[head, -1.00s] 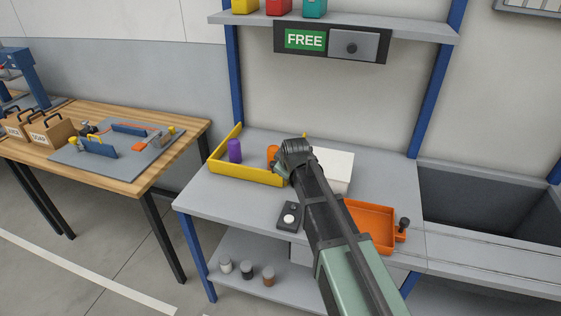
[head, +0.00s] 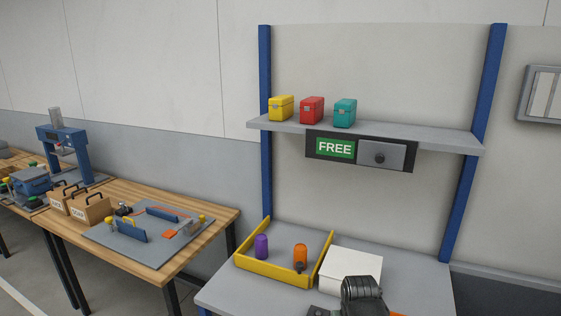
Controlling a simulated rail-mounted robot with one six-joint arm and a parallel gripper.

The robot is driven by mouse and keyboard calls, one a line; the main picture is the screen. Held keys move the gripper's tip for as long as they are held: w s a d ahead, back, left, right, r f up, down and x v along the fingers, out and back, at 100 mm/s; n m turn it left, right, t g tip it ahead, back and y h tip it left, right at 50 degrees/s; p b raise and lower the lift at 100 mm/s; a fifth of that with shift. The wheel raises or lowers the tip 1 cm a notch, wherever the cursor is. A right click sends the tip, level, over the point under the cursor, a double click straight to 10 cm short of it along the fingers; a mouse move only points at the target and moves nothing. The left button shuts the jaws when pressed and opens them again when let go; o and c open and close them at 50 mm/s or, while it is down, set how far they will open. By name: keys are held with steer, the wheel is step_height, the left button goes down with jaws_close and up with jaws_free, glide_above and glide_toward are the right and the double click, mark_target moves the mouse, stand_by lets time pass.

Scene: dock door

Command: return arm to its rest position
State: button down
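The dark rounded end section of my arm (head: 362,292) shows at the bottom edge, right of centre, in front of the white box. My gripper's fingers do not show; they are hidden behind this section or below the picture. I cannot see whether anything is held. The rest of the arm is out of the picture.
A grey bench (head: 235,291) carries a yellow-walled tray (head: 272,272) with a purple cylinder (head: 261,246) and an orange cylinder (head: 300,254), and a white box (head: 350,272). Above is a shelf (head: 440,140). A wooden table (head: 160,268) stands left.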

steer(key=shift+s+d, duration=0.15)
steer(key=shift+d, duration=0.05)
